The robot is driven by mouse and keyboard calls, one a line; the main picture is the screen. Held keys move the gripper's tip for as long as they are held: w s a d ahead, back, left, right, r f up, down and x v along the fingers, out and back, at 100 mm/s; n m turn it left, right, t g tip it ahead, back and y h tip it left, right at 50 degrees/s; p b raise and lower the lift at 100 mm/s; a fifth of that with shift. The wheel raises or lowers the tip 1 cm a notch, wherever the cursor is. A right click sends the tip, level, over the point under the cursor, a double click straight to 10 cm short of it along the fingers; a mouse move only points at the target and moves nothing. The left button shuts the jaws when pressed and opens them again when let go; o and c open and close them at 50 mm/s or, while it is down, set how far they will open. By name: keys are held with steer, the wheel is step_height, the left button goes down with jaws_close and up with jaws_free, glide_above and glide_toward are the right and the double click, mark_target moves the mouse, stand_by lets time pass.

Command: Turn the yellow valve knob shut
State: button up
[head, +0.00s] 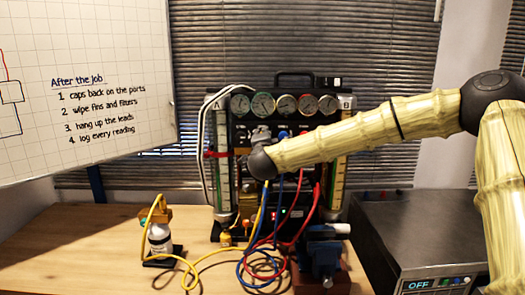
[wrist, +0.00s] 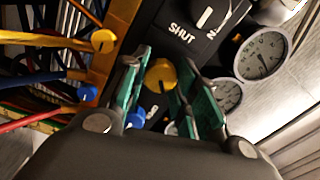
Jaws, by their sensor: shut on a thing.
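In the wrist view the yellow valve knob (wrist: 160,75) sits between the two green-padded fingers of my gripper (wrist: 164,66). The gripper is shut on the knob, with a finger on either side. I cannot read the knob's own angle. In the head view my arm reaches across the gauge rig (head: 300,78) from the right and hides the knob.
Round gauges (wrist: 263,56) lie close to the right finger. Yellow (wrist: 103,40) and blue (wrist: 87,93) fittings with hoses are at the left. On the bench stand a small bottle (head: 160,238), a blue vise (head: 322,250) and a grey box (head: 410,235). Loose hoses cross the bench.

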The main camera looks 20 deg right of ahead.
steer(key=m+b, duration=0.2)
steer(key=b, duration=0.1)
steer(key=m+b, duration=0.3)
steer(key=b, duration=0.1)
steer(key=m+b, duration=0.3)
steer(key=shift+f+b, duration=0.25)
steer(key=shift+b, duration=0.05)
steer(key=o, duration=1)
steer(key=shift+d+r, duration=0.1)
steer(key=shift+d, duration=0.05)
steer(key=shift+s+r, duration=0.1)
steer(key=shift+s, duration=0.05)
steer(key=v, duration=1.1)
steer(key=shift+s, duration=0.35)
